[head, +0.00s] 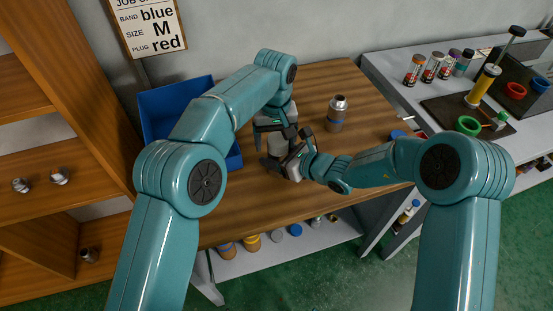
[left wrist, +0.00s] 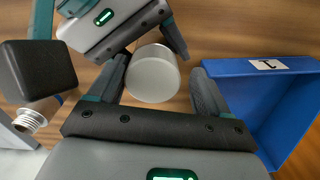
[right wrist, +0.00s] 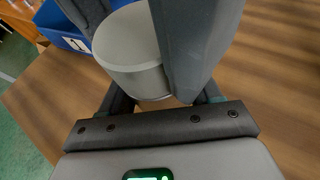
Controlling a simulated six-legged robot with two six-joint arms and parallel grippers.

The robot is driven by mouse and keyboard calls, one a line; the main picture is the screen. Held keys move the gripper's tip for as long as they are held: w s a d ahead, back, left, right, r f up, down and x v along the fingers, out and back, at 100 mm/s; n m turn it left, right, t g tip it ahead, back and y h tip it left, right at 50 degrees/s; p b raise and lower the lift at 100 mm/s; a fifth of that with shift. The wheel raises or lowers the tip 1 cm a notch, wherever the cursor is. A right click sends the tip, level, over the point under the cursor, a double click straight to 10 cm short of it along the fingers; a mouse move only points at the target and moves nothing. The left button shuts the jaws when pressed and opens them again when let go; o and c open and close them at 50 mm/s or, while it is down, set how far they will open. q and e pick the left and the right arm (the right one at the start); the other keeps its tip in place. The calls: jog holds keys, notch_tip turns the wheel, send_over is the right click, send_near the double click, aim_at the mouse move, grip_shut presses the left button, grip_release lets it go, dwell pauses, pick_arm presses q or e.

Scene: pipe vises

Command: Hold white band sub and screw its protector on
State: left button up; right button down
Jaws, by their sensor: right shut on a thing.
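A pale grey, smooth cylinder with a plain flat end shows between my grippers in the left wrist view (left wrist: 152,75) and the right wrist view (right wrist: 128,45). I cannot tell whether this end is the protector or the sub; no white band shows. My right gripper (head: 292,163) is shut on it, but its fingertips are mostly hidden in the right wrist view. My left gripper (head: 264,140) is open with its fingers around the cylinder; a narrow gap shows on one side in the left wrist view. The two grippers are very close together.
A blue bin (head: 163,105) is at the left. Caps lie on a shelf (head: 320,240) below. A side bench (head: 393,80) holds several small bottles, rings and a yellow post (head: 481,86).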

pick_arm(q)
jog(key=shift+d, duration=0.3)
